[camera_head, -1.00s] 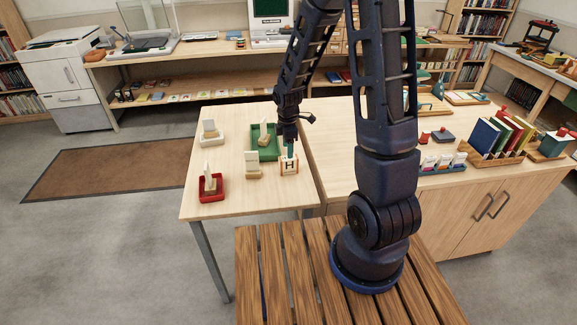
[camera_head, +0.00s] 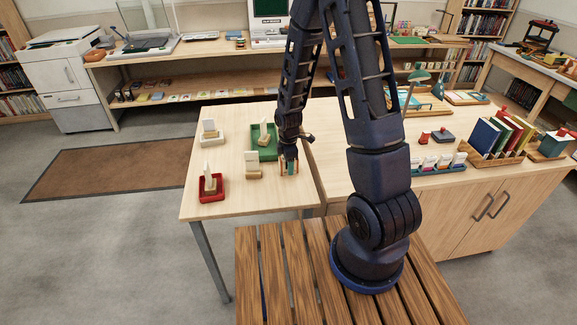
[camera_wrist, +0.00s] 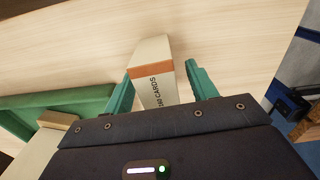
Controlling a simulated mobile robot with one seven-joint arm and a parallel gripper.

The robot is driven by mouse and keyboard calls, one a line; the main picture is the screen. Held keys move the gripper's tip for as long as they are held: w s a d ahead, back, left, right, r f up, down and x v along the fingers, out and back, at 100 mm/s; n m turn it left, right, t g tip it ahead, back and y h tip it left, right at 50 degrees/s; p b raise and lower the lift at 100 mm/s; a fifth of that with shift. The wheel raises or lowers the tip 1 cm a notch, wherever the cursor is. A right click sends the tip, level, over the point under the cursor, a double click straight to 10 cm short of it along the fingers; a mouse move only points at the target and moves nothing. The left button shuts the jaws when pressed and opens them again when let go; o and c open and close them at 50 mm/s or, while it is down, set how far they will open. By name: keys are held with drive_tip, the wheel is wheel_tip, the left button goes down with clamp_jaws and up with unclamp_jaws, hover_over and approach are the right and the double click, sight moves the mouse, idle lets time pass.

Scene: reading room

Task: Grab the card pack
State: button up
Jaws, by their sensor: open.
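The card pack (camera_wrist: 153,75) is a small cream box with an orange band and the printed word "CARDS". It stands near the right edge of the small pale table (camera_head: 230,205). In the head view my gripper covers most of it. My gripper (camera_wrist: 160,73) is open, pointing down, with one teal finger on each side of the pack. In the wrist view a gap shows between the pack and the right finger; the left finger looks very close, and I cannot tell if it touches. The gripper also shows in the head view (camera_head: 289,168).
A green tray (camera_head: 268,153) lies just behind the pack. A wooden stand with a pale card (camera_head: 252,161) is close on its left. A cabinet with books (camera_head: 485,137) is at right.

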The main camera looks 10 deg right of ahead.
drive_tip(key=c, duration=1.1)
